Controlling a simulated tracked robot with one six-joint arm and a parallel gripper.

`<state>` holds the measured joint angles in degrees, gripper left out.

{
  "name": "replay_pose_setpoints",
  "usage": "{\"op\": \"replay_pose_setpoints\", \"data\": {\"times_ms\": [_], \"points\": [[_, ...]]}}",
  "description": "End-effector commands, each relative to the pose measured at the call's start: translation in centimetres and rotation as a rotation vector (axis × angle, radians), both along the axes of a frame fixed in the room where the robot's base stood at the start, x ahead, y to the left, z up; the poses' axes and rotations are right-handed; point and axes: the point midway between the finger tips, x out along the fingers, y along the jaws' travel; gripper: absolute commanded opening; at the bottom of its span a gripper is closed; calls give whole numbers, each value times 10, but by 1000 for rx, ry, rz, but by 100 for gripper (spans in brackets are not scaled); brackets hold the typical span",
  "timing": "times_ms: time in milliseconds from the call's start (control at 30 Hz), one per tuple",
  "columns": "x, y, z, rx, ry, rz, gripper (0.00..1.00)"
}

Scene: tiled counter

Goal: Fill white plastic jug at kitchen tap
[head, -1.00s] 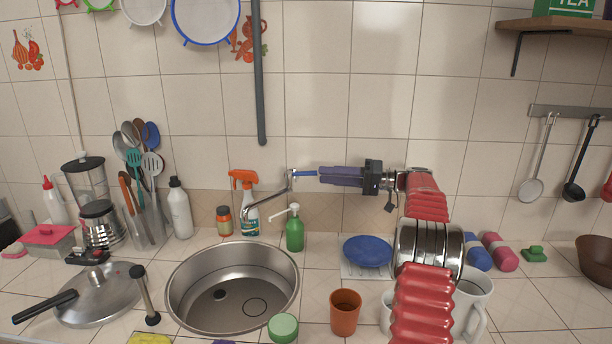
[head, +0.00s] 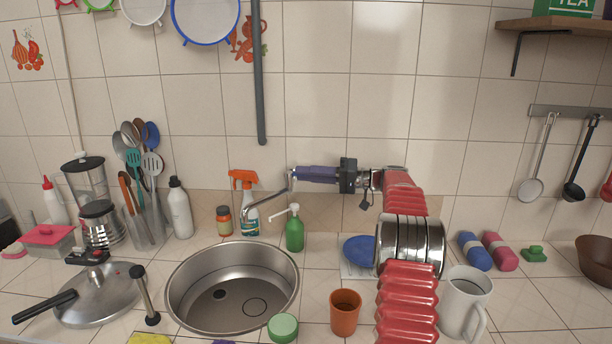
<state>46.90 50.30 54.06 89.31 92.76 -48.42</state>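The white plastic jug (head: 463,302) stands upright on the counter at the lower right, just right of my arm, with its handle towards the lower right. The metal tap spout (head: 264,203) reaches left and down over the back of the round steel sink (head: 186,310). No water shows under it. My gripper (head: 296,175) points left, with its purple fingers at the top of the tap. The fingers cover the tap's blue lever. The frame does not show whether they grip it or how far apart they are. My gripper is well away from the jug.
A green soap dispenser (head: 295,234) and an orange-topped spray bottle (head: 248,215) stand behind the sink. The tiled wall is close behind my gripper.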

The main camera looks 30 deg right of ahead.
Motion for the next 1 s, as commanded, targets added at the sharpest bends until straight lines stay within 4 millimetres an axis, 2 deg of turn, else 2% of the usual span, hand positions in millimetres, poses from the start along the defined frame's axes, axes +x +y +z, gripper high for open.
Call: {"op": "replay_pose_setpoints", "data": {"times_ms": [267, 1000], "points": [[0, 0, 0, 1, 1, 0, 0], [1, 4, -2, 1, 4, -8, 0]]}}
